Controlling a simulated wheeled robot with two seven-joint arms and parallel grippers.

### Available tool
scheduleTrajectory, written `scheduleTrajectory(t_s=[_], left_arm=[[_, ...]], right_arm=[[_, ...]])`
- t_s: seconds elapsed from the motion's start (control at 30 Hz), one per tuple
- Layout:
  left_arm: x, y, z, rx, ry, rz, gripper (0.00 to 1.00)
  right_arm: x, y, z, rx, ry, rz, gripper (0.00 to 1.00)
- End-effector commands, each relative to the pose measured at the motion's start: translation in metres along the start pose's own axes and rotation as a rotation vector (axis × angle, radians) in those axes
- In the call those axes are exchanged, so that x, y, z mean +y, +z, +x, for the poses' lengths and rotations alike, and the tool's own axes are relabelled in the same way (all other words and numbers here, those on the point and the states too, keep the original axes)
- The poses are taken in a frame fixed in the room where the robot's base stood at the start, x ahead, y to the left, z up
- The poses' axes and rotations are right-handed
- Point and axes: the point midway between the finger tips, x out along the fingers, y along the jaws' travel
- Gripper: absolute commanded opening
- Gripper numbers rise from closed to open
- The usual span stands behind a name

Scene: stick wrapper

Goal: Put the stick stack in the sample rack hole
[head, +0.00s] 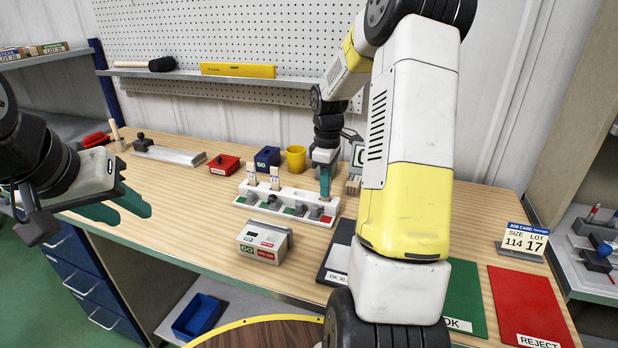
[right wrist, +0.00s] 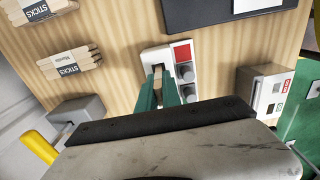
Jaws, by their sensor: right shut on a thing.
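The white sample rack (head: 240,203) lies on the wooden bench, with green and red squares and grey knobs along it. Two upright stick stacks, one (head: 251,176) and another (head: 274,179), stand towards its left end. My right gripper (head: 325,190) points down over the right end of the rack. In the right wrist view its green fingers (right wrist: 158,90) are shut on a pale stick stack (right wrist: 158,76) at the rack's white end (right wrist: 152,57). The fingers hide most of this stack, so I cannot tell how deep it sits. My left gripper (head: 116,207) is open and empty, off the bench's left front.
Labelled stick bundles (right wrist: 70,64) lie beside the rack. A grey box with green and red labels (head: 263,242) stands in front. A blue box (head: 267,158), yellow cup (head: 296,158) and red block (head: 223,165) stand behind. Green (head: 465,300) and red mats (head: 530,305) lie right.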

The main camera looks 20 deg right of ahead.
Motion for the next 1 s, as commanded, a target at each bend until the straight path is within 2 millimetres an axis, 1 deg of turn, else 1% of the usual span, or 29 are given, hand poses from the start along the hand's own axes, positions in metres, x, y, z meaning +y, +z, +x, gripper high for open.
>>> scheduleTrajectory(t_s=[0.03,0.1,0.13,0.43,0.53,0.67,0.9,1.0], left_arm=[[0.0,0.0,0.0,0.0,0.0,0.0,0.36],[0.0,0.0,0.0,0.0,0.0,0.0,0.36],[0.0,0.0,0.0,0.0,0.0,0.0,0.36],[0.0,0.0,0.0,0.0,0.0,0.0,0.36],[0.0,0.0,0.0,0.0,0.0,0.0,0.36],[0.0,0.0,0.0,0.0,0.0,0.0,0.36],[0.0,0.0,0.0,0.0,0.0,0.0,0.36],[0.0,0.0,0.0,0.0,0.0,0.0,0.36]], right_arm=[[0.0,0.0,0.001,0.0,0.0,0.0,0.13],[0.0,0.0,0.001,0.0,0.0,0.0,0.26],[0.0,0.0,0.001,0.0,0.0,0.0,0.3],[0.0,0.0,0.0,0.0,0.0,0.0,0.3],[0.001,0.0,-0.006,0.001,0.002,0.0,0.3],[0.001,-0.001,-0.025,0.003,0.005,0.001,0.3],[0.001,-0.001,-0.078,0.003,0.005,0.001,0.3],[0.0,0.0,-0.096,0.002,0.003,0.0,0.3]])
